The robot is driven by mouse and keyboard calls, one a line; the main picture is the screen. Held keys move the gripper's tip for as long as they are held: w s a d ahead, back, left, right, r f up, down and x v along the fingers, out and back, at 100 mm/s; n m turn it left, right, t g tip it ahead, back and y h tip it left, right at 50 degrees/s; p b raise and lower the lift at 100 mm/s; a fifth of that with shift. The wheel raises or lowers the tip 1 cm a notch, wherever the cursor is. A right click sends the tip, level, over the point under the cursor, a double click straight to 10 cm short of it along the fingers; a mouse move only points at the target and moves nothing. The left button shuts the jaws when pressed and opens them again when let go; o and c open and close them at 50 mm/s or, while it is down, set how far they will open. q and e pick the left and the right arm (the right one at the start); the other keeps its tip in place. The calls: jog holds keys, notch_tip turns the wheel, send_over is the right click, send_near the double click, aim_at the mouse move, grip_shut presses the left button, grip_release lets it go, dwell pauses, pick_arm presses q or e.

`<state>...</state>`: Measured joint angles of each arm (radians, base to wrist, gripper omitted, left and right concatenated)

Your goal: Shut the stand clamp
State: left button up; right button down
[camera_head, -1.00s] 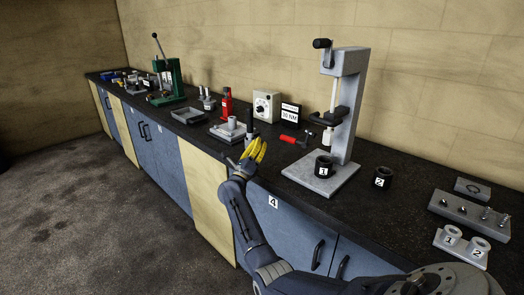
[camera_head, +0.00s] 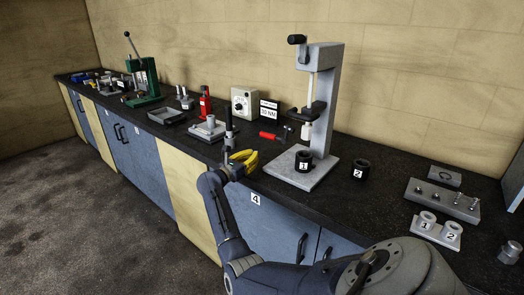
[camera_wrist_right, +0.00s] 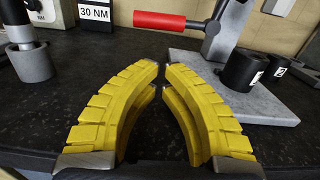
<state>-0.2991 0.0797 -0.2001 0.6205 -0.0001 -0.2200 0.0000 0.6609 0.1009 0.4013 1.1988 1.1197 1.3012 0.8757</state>
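A grey stand (camera_head: 325,115) with a crank on top rises from a flat grey base plate. A dark clamp-like arm (camera_head: 308,112) sits midway up its column with a pale cylinder below it; whether this clamp is open or shut I cannot tell. My right gripper (camera_head: 254,158), with yellow fingers, is over the bench's front edge, left of the stand's base. In the right wrist view its fingertips (camera_wrist_right: 161,70) almost meet, with nothing between them. The base plate (camera_wrist_right: 245,95) shows beyond them at right. My left gripper is out of view.
A black cup marked 1 (camera_head: 304,160) is on the base plate; one marked 2 (camera_head: 360,169) stands to its right. A dark upright post (camera_head: 229,128) is close at left. Bare bench lies before my fingers.

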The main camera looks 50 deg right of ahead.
jog(key=d, duration=0.9)
jog(key=shift+w+d+r, duration=0.25)
jog(key=shift+d+r, duration=0.05)
jog(key=shift+d, duration=0.05)
jog(key=shift+w+r+m, duration=0.1)
jog(key=shift+r+m, duration=0.15)
jog(key=shift+m, duration=0.15)
jog(key=shift+w+r+m, duration=0.15)
jog(key=shift+r+m, duration=0.15)
notch_tip(320, 180, up, 11)
jog(key=s+m+g, duration=0.1)
jog(key=s+m, duration=0.1)
jog(key=m, duration=1.3)
jog(key=shift+s+m+y, duration=0.3)
jog(key=shift+s, duration=0.1)
